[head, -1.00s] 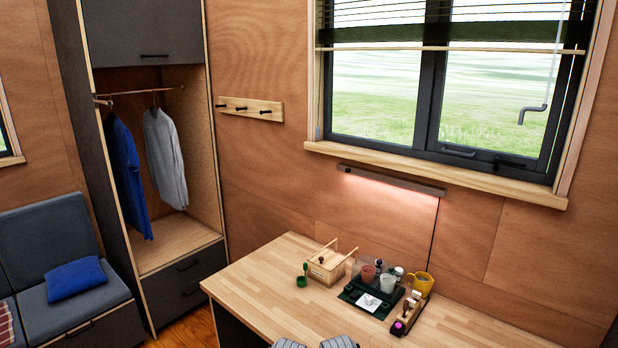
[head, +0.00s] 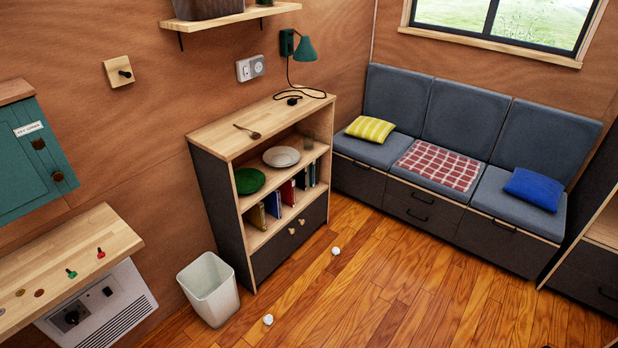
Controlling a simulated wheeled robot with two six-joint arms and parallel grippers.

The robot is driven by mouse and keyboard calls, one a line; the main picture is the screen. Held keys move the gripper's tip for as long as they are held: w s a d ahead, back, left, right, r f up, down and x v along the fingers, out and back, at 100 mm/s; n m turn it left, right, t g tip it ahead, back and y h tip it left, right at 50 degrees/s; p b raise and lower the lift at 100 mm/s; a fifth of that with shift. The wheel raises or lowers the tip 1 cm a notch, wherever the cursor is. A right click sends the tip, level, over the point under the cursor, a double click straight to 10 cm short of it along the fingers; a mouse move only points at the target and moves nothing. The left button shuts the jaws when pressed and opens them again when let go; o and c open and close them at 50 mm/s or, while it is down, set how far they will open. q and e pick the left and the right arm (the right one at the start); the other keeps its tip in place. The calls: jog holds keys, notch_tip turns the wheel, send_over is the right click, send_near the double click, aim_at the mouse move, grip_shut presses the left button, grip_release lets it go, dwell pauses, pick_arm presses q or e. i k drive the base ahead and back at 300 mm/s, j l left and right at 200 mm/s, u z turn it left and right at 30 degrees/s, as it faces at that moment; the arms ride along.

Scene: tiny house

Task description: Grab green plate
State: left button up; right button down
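The green plate (head: 249,181) lies flat on the upper inner shelf of a wooden bookcase (head: 222,143), at the shelf's left end. A pale grey-white plate (head: 282,156) lies to its right on the same shelf. The front of the shelf is open. Neither of my grippers shows in the head view, so I cannot see whether they are open or shut.
A white waste bin (head: 209,290) stands on the floor at the bookcase's left front. Two white crumpled balls (head: 268,320) (head: 336,251) lie on the wooden floor. A cushioned bench (head: 411,188) runs along the back. The floor before the bookcase is mostly free.

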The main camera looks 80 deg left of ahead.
aim_at(246, 180)
jog(key=u, duration=3.3)
jog(key=i+l, duration=0.7)
jog(key=l, duration=0.15)
jog(key=i+l, duration=0.75)
jog(key=l+u, duration=0.05)
